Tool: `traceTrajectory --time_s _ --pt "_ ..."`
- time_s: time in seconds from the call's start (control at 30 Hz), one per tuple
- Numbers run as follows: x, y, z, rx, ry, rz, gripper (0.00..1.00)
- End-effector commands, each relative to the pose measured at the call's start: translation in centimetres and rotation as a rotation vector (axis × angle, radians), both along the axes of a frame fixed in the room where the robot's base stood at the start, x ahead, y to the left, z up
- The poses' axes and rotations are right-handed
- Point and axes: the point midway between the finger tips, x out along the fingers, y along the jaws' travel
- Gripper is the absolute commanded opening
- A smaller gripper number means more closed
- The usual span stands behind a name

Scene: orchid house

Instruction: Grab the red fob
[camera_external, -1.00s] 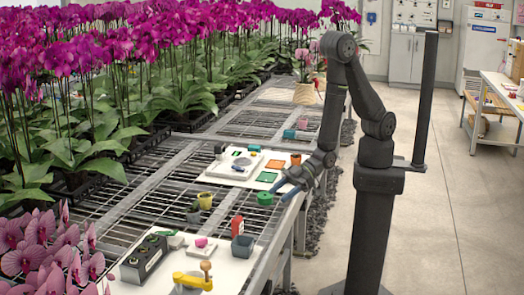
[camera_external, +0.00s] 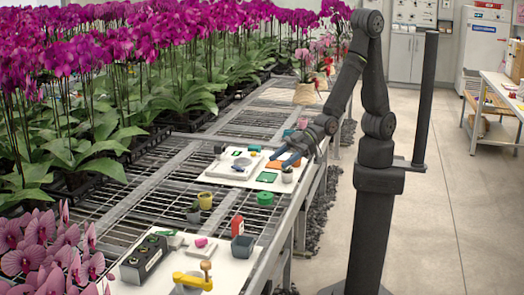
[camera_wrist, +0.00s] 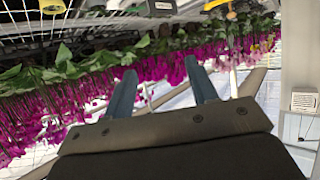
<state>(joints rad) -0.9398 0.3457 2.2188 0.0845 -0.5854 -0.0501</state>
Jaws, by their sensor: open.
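A small red upright item (camera_external: 237,226), the likeliest red fob, stands on the near white board in the external view, touching or just beside a dark grey cup (camera_external: 242,247). It is too small to make out its details. I cannot make out the red item in the wrist view.
A grey control box (camera_external: 147,258) and a yellow lever (camera_external: 192,280) are near the front. Orchids crowd the left; the right aisle is clear.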

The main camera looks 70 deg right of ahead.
Motion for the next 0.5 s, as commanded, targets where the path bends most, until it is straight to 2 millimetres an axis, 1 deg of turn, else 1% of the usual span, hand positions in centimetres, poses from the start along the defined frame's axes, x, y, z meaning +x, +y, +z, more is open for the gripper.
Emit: traceTrajectory --time_s 0.03,0.13,0.5 --pt "0.0 0.0 0.9 0.004 -0.003 0.000 0.53" --pt "0.0 0.0 2.3 0.004 -0.003 0.001 0.53" --pt "3.6 5.5 0.4 -0.209 0.066 0.071 0.53"
